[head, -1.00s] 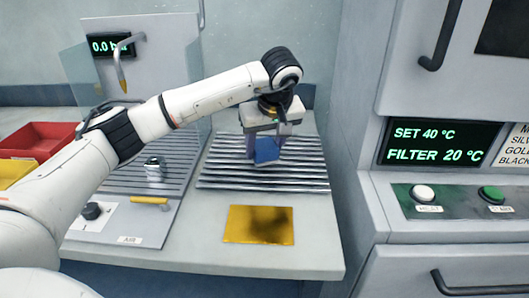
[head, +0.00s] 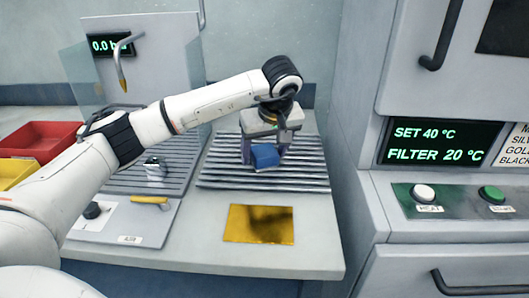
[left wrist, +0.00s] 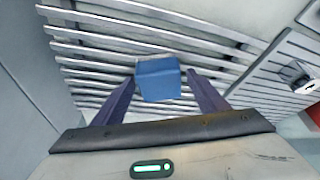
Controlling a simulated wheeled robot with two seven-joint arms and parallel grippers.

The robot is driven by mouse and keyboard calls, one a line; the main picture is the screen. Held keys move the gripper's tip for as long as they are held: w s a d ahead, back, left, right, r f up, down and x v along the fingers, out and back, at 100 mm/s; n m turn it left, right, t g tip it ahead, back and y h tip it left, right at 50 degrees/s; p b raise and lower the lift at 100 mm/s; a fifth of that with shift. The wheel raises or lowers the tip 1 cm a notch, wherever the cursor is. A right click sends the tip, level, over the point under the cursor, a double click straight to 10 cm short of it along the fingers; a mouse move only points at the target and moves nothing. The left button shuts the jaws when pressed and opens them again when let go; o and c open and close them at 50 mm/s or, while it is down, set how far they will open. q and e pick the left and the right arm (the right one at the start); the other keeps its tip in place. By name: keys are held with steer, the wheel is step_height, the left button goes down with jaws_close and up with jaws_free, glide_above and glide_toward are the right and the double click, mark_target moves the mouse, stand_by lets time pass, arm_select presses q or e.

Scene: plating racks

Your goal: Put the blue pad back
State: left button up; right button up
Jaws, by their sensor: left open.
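The blue pad (head: 265,156) sits on the slatted metal rack (head: 222,172) at the back of the counter. In the left wrist view the pad (left wrist: 158,78) lies on the slats, between and just beyond my two fingers. My left gripper (head: 264,150) is open above the rack, with its fingers (left wrist: 160,95) on either side of the pad and gaps showing. My right gripper is in neither view.
A gold plate (head: 259,224) with dark smudges lies on the counter in front of the rack. A small metal cylinder (head: 155,170) stands on the grooved board to the left. Red (head: 40,138) and yellow (head: 18,172) bins are at far left. A control cabinet (head: 440,150) rises at right.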

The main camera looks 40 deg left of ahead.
arm_select(q)
steer(key=v, duration=1.2)
steer(key=shift+f, duration=0.15)
